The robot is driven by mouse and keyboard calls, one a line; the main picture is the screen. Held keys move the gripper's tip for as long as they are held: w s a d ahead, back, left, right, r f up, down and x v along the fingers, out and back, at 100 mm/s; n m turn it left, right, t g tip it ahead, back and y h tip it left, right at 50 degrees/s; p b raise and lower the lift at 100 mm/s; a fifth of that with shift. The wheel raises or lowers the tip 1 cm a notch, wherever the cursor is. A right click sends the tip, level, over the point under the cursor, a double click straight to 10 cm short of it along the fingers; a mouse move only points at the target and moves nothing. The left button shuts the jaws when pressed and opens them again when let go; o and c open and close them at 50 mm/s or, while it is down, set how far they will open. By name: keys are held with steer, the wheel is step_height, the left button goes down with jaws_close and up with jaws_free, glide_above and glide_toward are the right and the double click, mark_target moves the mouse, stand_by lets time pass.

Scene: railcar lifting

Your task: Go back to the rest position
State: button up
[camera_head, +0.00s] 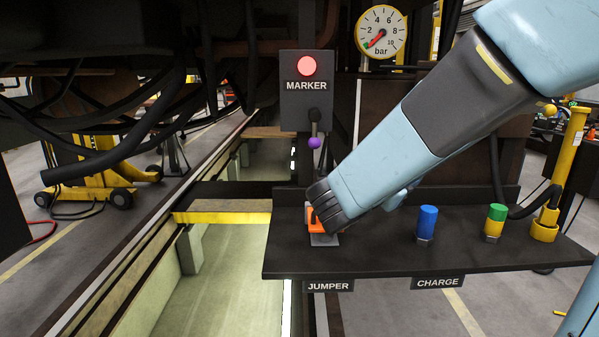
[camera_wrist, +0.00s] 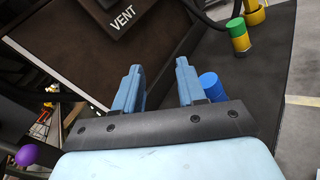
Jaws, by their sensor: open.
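My gripper (camera_wrist: 159,66) is open in the wrist view, its two blue fingers apart with nothing between them. In the head view my arm reaches down from the upper right, and its dark end covers part of an orange piece (camera_head: 315,223) on a grey plate above the JUMPER label; the fingers are hidden there. I cannot tell whether I touch the orange piece. The blue cylinder (camera_head: 427,222) stands on the shelf to the right; it also shows beside the right finger in the wrist view (camera_wrist: 212,87).
The dark shelf (camera_head: 380,262) also holds a green-and-yellow cylinder (camera_head: 495,222) and a yellow post (camera_head: 567,165). Behind stand the MARKER box (camera_head: 300,115) with a red lamp and purple-knobbed lever (camera_head: 314,142), and a pressure gauge (camera_head: 381,33). A VENT panel (camera_wrist: 120,25) shows in the wrist view.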

steer(key=s+d+f+m+g+y, duration=0.45)
steer(key=s+d+m+g, duration=0.35)
steer(key=s+m, duration=0.3)
steer(key=s+a+r+m+t+y, duration=0.1)
steer(key=s+a+m+t+y, duration=0.1)
steer(key=s+a+m+y, duration=0.3)
steer(key=shift+s+a+r+m+y, duration=0.2)
steer(key=shift+s+a+m+y, duration=0.3)
steer(key=shift+m+y, duration=1.8)
steer(key=shift+w+a+m+h, duration=0.1)
steer(key=shift+w+m+h, duration=0.05)
steer(key=shift+m+h, duration=0.2)
